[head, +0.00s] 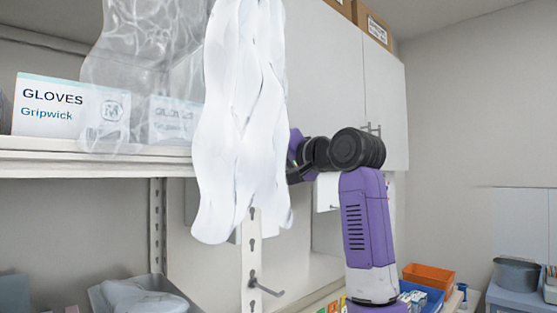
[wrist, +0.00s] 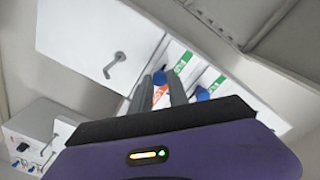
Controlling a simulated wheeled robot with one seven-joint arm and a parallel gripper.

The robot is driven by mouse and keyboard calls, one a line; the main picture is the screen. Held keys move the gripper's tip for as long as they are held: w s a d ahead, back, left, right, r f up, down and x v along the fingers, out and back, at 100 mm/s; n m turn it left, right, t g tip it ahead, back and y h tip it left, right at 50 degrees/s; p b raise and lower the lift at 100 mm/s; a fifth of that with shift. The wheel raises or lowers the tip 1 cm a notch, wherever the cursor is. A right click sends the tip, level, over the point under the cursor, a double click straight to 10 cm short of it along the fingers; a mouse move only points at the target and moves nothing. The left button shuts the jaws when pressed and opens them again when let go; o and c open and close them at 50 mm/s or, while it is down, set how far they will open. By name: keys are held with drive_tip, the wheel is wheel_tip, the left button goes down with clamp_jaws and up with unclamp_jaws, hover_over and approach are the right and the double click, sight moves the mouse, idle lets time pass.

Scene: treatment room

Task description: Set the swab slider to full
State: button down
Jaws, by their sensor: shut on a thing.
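In the wrist view, a white panel carries two slider tracks with green labels at one end and orange marks at the other. My gripper (wrist: 167,79) is shut on the blue knob (wrist: 160,77) of the left slider, between its two fingertips. The other slider's blue knob (wrist: 203,94) stands to the right, clear of the fingers. The label words are too small to read, so I cannot tell which one is the swab slider. In the head view my purple arm reaches behind the hanging white sheets, and my fingertips and the sliders are hidden.
White hanging sheets (head: 238,120) and a clear bag block much of the head view. A glove box (head: 60,105) stands on the left shelf. In the wrist view, a white door with a grey handle (wrist: 114,65) is left of the sliders. Orange and blue bins (head: 430,277) sit at lower right.

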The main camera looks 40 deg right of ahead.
drive_tip(key=shift+a, duration=0.85)
drive_tip(key=c, duration=1.3)
unclamp_jaws()
drive_tip(key=shift+a, duration=0.1)
drive_tip(key=s+b, duration=0.2)
drive_tip(key=s, duration=0.6)
